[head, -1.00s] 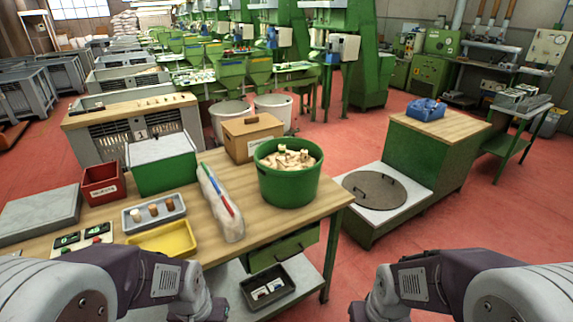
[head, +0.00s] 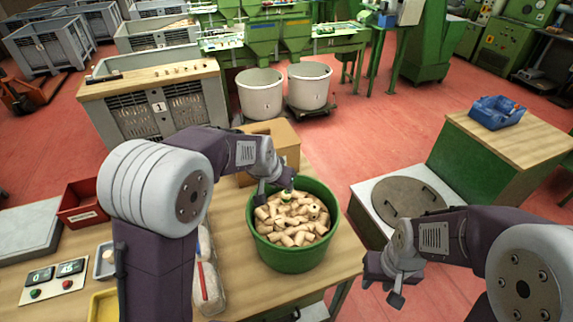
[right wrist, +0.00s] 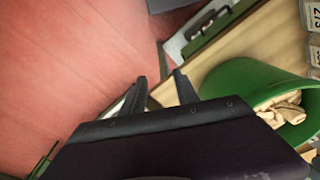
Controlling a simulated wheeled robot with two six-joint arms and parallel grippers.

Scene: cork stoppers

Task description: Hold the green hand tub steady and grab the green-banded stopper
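The green hand tub (head: 288,257) stands on the wooden table, full of loose cork stoppers (head: 297,222). A small patch of green shows on a stopper (head: 287,194) at the tub's far side, partly hidden by my left gripper. My left gripper (head: 272,190) is at the tub's far-left rim; its fingers are too small and covered to tell if they touch the rim. My right gripper (head: 384,288) is open and empty, right of the tub and apart from it. In the right wrist view its two fingers (right wrist: 161,90) stand apart, with the tub (right wrist: 245,80) to their right.
A cardboard box (head: 285,140) stands behind the tub. A plastic bag (head: 208,285) lies left of it, near a red bin (head: 82,205) and a yellow tray (head: 103,305). A round lid (head: 400,200) on a low platform is at right. Red floor lies beyond the table.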

